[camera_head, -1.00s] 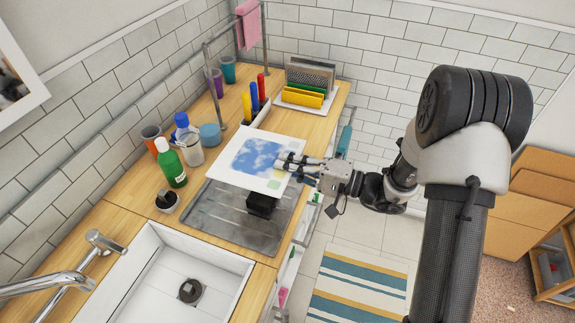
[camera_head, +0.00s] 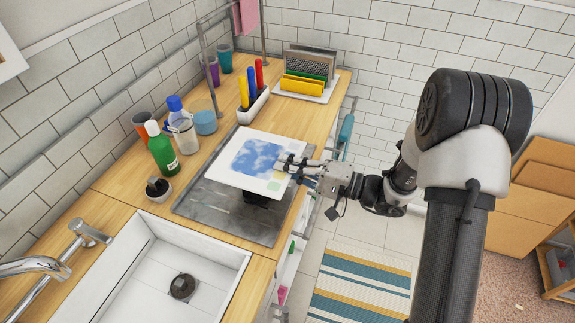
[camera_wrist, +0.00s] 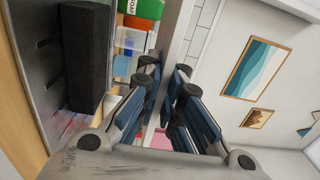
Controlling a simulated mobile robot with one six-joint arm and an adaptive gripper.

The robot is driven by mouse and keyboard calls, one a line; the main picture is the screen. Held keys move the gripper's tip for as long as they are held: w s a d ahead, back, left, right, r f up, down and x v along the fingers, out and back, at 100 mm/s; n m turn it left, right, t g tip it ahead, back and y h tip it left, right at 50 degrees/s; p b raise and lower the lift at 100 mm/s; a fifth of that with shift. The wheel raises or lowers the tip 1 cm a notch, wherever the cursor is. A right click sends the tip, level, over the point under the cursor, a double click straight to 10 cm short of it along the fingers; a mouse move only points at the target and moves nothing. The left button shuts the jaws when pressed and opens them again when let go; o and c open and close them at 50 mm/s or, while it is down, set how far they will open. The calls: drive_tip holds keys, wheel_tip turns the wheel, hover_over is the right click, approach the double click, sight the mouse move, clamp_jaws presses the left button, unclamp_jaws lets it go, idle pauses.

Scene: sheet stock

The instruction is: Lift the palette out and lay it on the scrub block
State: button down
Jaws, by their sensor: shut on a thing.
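The palette (camera_head: 258,160), a flat white board with blue and white cloud-like paint, is level over the drain tray. My gripper (camera_head: 289,165) is shut on its right edge. The black scrub block (camera_head: 255,198) stands on the grey tray, mostly hidden under the palette in the head view. In the wrist view the palette shows edge-on as a pale strip (camera_wrist: 178,35) between the fingers (camera_wrist: 165,90). There the scrub block (camera_wrist: 88,55) lies to the left, with a visible gap between it and the palette.
The grey tray (camera_head: 200,203) sits beside the white sink (camera_head: 140,280). A green bottle (camera_head: 161,152), a blue-capped bottle (camera_head: 181,128) and cups line the wall side. A white holder (camera_head: 252,108) with coloured handles and a rack (camera_head: 306,85) of upright sheets stand behind.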

sight(288, 196)
drive_tip(key=shift+f+b, duration=0.8)
drive_tip(key=shift+f, duration=2.55)
drive_tip(key=shift+f, duration=0.35)
drive_tip(key=c, duration=1.7)
unclamp_jaws()
drive_tip(key=shift+f, duration=0.1)
drive_tip(key=shift+v, duration=4.05)
drive_tip(key=shift+r, duration=0.25)
drive_tip(key=shift+r+p, duration=1.6)
drive_tip(key=shift+r, duration=0.8)
